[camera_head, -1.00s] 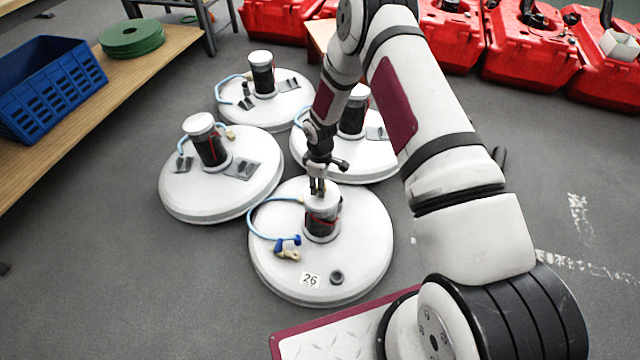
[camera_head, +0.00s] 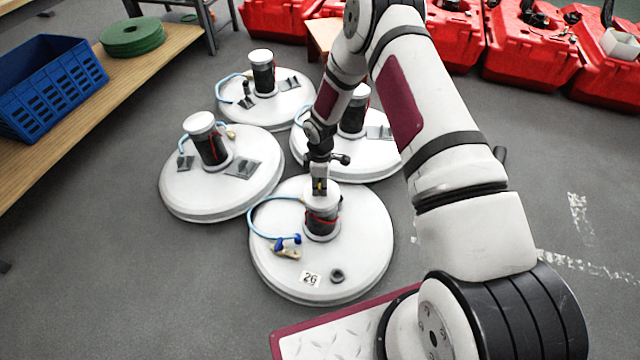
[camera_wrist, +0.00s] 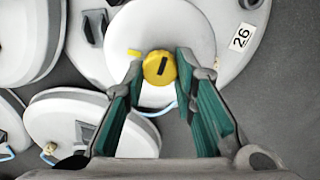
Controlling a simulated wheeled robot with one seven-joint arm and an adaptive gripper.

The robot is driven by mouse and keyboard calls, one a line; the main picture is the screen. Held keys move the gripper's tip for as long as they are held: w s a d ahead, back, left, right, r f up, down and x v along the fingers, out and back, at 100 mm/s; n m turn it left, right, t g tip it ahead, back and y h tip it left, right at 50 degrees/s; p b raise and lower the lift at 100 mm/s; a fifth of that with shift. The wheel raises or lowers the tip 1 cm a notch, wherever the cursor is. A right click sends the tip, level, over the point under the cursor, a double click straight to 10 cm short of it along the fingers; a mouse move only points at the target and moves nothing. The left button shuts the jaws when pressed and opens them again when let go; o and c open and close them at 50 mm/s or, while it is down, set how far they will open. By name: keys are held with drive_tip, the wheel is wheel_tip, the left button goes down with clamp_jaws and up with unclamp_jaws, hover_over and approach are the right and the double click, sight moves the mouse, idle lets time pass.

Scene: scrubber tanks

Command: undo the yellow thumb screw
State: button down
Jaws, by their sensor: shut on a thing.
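The yellow thumb screw (camera_wrist: 159,68) shows in the wrist view as a round yellow knob with a dark slot, on the white top cap of the motor on the tank marked 26. My gripper (camera_wrist: 158,65) points down over that cap, with the screw between its green-padded fingertips, shut on it. In the head view my gripper (camera_head: 319,190) is at the top of the motor on the nearest white tank (camera_head: 370,255). A small bit of yellow shows between the fingers there; most of the screw is hidden by them.
Three similar white tanks stand close by: one left (camera_head: 225,195), one behind (camera_head: 290,108), one right behind my wrist (camera_head: 370,165). A blue hose (camera_head: 252,215) loops beside the motor. Red cases (camera_head: 455,50) line the back. The floor at left front is clear.

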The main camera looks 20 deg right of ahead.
sight(320, 186)
drive_tip(key=c, duration=1.3)
unclamp_jaws()
drive_tip(key=shift+s+f, duration=0.1)
drive_tip(key=shift+f, duration=0.05)
drive_tip(key=shift+r, duration=0.2)
wheel_tip(320, 186, up, 12)
drive_tip(key=shift+f, duration=0.15)
